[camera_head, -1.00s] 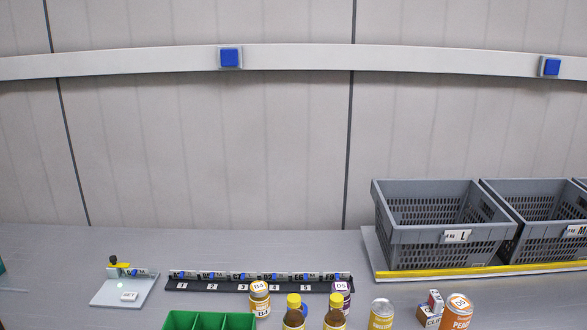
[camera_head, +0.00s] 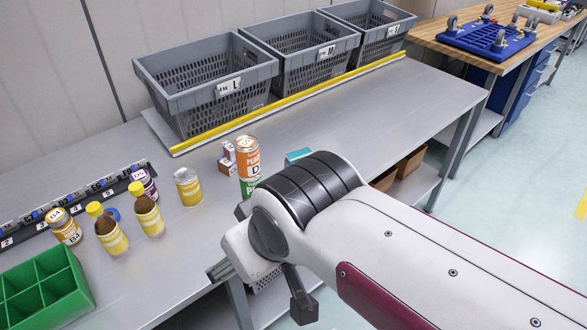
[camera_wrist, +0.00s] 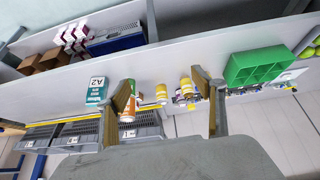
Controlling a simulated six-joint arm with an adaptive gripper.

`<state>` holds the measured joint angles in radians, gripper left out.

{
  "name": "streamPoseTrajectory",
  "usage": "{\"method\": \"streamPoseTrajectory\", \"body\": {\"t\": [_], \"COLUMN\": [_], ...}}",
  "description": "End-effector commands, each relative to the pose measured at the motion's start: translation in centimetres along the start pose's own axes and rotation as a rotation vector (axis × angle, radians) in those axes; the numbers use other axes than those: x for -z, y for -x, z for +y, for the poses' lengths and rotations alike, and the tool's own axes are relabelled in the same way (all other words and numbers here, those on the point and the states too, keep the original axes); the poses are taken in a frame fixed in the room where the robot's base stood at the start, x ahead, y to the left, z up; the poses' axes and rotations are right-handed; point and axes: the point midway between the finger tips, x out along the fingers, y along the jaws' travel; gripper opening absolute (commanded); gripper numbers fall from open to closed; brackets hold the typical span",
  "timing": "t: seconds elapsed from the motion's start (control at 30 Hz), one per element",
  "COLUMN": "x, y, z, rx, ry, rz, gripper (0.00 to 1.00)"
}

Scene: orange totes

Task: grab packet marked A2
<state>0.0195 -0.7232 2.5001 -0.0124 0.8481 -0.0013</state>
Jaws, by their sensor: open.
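The packet marked A2 (camera_wrist: 96,91) is a white and teal box on the grey table in the wrist view, its label facing up. In the head view only a teal part of what looks like the same packet (camera_head: 298,155) shows behind my arm. My gripper (camera_wrist: 163,78) is open and empty in the wrist view. The packet lies to the left of the left finger, outside the jaws.
Yellow-capped bottles (camera_head: 148,215) and a green divided tray (camera_head: 45,290) are further left. Grey crates (camera_head: 205,85) line the back behind a yellow strip. The table's right part is clear.

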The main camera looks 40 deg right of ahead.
Motion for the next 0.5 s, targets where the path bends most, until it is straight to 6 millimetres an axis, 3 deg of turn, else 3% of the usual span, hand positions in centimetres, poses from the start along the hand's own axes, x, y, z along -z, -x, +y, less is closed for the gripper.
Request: {"method": "streamPoseTrajectory", "body": {"t": [0.5], "x": [8.7], "y": [-5.1], "z": [7.1], "rx": [-0.154], "ry": [-0.033], "rz": [0.193], "gripper": [0.68]}}
